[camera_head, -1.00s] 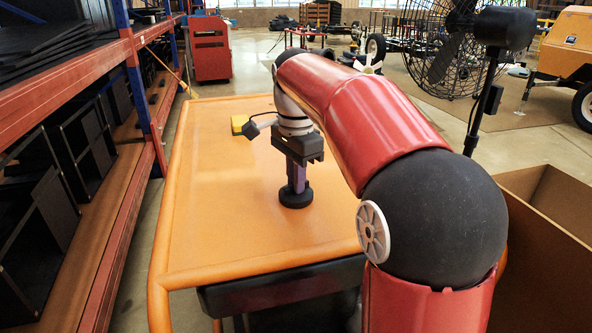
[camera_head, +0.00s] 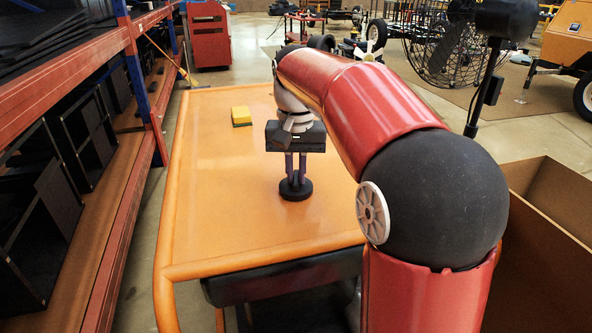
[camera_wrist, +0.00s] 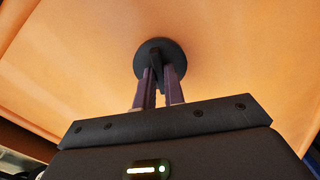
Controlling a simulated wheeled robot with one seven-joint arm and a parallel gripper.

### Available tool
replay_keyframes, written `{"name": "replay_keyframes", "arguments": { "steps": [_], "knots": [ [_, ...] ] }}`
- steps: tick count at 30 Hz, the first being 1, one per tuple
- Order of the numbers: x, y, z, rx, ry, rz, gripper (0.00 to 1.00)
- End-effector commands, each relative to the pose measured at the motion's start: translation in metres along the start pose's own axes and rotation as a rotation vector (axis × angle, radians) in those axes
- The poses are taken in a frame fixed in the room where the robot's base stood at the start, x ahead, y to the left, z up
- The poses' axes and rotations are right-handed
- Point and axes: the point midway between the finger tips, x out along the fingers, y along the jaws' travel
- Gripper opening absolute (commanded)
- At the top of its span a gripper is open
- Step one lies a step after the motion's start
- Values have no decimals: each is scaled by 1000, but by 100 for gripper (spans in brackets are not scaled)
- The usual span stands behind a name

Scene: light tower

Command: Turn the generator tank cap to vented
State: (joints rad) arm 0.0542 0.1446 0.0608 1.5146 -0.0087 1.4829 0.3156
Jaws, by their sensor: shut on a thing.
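The tank cap (camera_head: 296,190) is a round black disc on the flat orange top (camera_head: 215,215), below my wrist in the head view. In the wrist view the cap (camera_wrist: 153,50) shows a raised black grip bar across its middle. My gripper (camera_head: 296,176) points straight down, with its purple-grey fingers on either side of that bar. In the wrist view my gripper (camera_wrist: 159,78) is shut on the bar. The fingers hide part of the cap, and I see no marking on it that tells its setting.
A yellow and green sponge (camera_head: 241,116) lies on the orange top behind my gripper. A raised orange rim (camera_head: 260,262) runs around the top. Shelving (camera_head: 85,130) stands at left, an open brown box (camera_head: 545,215) at right. A black fan (camera_head: 440,50) stands behind.

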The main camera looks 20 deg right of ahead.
Motion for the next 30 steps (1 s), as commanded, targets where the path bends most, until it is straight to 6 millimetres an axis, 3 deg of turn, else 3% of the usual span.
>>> {"name": "replay_keyframes", "arguments": {
  "steps": [13,30],
  "knots": [
    [-1,0,0,-268,2,-1,0],
    [-1,0,0,-327,3,0,0]
  ]
}}
